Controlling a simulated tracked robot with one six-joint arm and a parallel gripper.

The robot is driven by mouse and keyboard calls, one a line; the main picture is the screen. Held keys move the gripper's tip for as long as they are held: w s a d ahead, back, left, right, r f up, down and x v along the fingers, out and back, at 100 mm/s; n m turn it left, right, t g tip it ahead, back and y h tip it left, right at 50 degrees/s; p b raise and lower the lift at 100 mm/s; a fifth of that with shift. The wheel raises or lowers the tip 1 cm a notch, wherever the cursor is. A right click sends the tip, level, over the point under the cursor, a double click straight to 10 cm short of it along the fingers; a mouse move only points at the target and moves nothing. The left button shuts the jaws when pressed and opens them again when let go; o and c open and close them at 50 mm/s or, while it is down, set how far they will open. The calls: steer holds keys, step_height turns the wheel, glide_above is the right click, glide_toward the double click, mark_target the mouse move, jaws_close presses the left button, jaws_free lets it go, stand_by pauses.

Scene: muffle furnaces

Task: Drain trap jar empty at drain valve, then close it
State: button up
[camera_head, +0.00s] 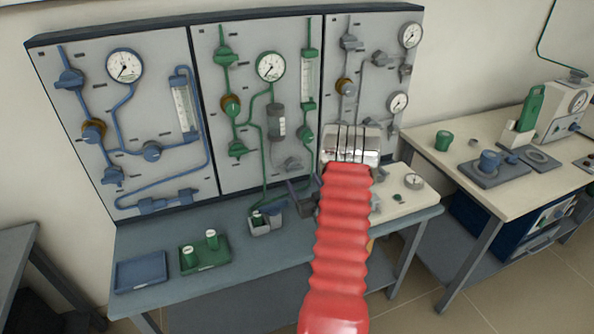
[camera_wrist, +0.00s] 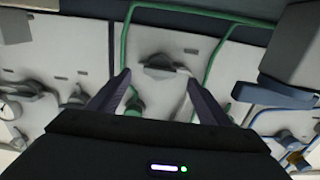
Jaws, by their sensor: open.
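The trap jar (camera_head: 277,122) is a clear grey cylinder mounted upright on the middle panel, below a round gauge. Its liquid level is too small to tell. A grey valve (camera_head: 292,163), which looks like the drain valve, sits below and right of the jar. In the wrist view, a grey valve handle (camera_wrist: 160,68) shows between and beyond my fingertips, apparently the same valve. My gripper (camera_wrist: 158,88) is open and empty, facing the panel. In the head view, my gripper (camera_head: 302,190) is dark and partly hidden by my arm, just below the valve.
A small grey holder (camera_head: 265,226) with a dark vessel stands on the bench under the middle panel. A green tray (camera_head: 208,262) with two green-and-white containers and a blue tray (camera_head: 140,275) are at left. Green tubing (camera_head: 263,180) runs down near my gripper.

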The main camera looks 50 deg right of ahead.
mark_target(295, 171)
steer(key=x, duration=0.8)
